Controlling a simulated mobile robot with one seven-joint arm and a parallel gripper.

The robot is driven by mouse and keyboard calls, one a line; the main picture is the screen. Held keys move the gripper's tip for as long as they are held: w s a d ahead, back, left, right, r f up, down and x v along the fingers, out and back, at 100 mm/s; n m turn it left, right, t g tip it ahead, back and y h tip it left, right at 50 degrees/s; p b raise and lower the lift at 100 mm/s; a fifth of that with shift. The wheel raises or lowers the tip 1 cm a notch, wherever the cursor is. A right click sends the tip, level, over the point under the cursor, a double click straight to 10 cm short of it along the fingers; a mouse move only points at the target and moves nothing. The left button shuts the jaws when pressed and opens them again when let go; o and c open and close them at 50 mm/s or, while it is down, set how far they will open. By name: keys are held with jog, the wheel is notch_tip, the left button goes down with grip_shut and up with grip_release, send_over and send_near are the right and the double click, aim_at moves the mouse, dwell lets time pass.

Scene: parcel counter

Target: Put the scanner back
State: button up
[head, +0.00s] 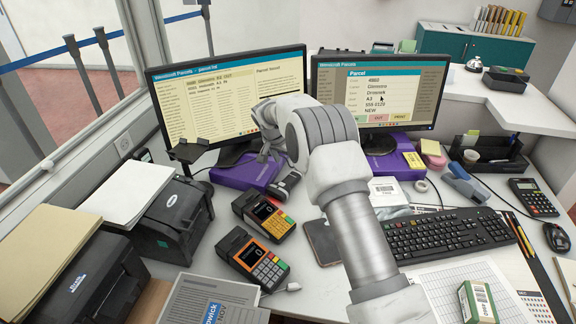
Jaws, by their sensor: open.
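A dark grey object that looks like the handheld scanner (289,184) lies on the counter in front of the left purple box, partly covered by my gripper and arm. My gripper (268,156) is open, just above and behind it in the picture. My wrist hides part of the fingers, and I cannot tell whether they touch the object. Two handheld keypad terminals, one yellow (264,215) and one orange (252,259), lie in front.
Two monitors (231,100) (382,92) stand behind my gripper. A purple box (232,170) sits below the left one. Black printers (172,221) (76,277) fill the left side.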

jog(key=v, duration=0.9)
jog(key=s+d+r+n+y, duration=0.1)
jog(key=s+d+r+n, duration=0.1)
jog(key=s+d+r, duration=0.6)
jog(key=s+d+r+n+y, duration=0.1)
jog(key=s+d+r, duration=0.3)
jog(key=s+r, duration=0.65)
jog(key=s+d+n+t, duration=0.1)
jog(key=s+d, duration=0.1)
jog(key=s, duration=1)
jog(key=s+d+f+n, duration=0.1)
jog(key=s+d+n, duration=0.1)
jog(key=s, duration=1)
jog(key=shift+s+d+f+n+t+y, duration=0.3)
jog(key=shift+s+d+t, duration=0.1)
jog(key=shift+d, duration=0.15)
jog(key=shift+r+p, duration=0.15)
jog(key=shift+p, duration=0.2)
notch_tip(320, 180, up, 7)
jog(key=p, duration=0.6)
jog(key=shift+p, duration=0.4)
